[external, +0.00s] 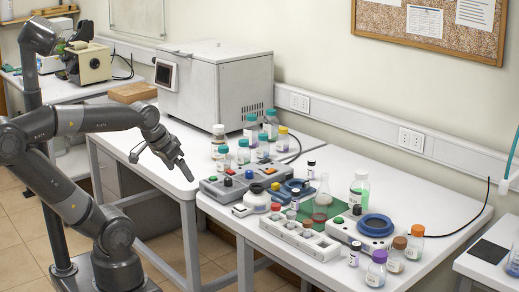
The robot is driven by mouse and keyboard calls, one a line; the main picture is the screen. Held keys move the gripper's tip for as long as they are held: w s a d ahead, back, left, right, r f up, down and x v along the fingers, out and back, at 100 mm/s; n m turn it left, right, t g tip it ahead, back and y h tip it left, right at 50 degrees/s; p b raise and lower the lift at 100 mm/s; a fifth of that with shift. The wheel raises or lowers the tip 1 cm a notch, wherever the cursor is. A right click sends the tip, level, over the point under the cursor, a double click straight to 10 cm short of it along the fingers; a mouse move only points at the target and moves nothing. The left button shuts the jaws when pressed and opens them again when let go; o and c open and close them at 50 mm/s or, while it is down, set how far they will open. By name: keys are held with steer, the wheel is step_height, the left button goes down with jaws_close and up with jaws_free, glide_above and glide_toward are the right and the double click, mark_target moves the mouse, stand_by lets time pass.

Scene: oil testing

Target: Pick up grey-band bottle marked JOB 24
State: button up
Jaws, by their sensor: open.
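My gripper (162,166) is open and empty. Several small bottles stand on the right bench, well to the right of my gripper. A dark-capped one (353,256) stands near the front edge, and another (311,170) stands further back. A brown-capped bottle (396,256) and a purple-capped bottle (376,272) stand at the front right. The markings are too small to read, so I cannot tell which bottle is JOB 24 or has a grey band.
A white rack (275,226) and control boxes (222,186) crowd the right bench (460,215). A glass flask (321,200) and a green-liquid bottle (359,193) stand among them. A large grey box-shaped machine (205,95) stands behind on the left bench.

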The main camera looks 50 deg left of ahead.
steer(key=w+d+r+m+h, duration=0.1)
steer(key=w+d+r, duration=0.15)
steer(key=w, duration=0.45)
steer(key=w+d+r+m, duration=0.1)
steer(key=w+r, duration=0.3)
steer(key=w, duration=0.3)
steer(key=m+g+h, duration=0.1)
steer(key=m+g, duration=0.1)
steer(key=m, duration=0.2)
glide_above(357, 180)
steer(key=s+a, duration=0.2)
steer(key=a, duration=0.1)
step_height(357, 180, down, 10)
steer(key=x, duration=0.4)
steer(key=shift+d+f, duration=0.3)
steer(key=shift+w+d+x, duration=0.1)
steer(key=shift+d+x, duration=0.15)
steer(key=shift+x, duration=1.1)
steer(key=shift+w+d+x, duration=0.1)
steer(key=shift+d+x, duration=0.1)
steer(key=shift+x, duration=1.1)
steer(key=shift+r, duration=0.15)
steer(key=shift+c, duration=0.3)
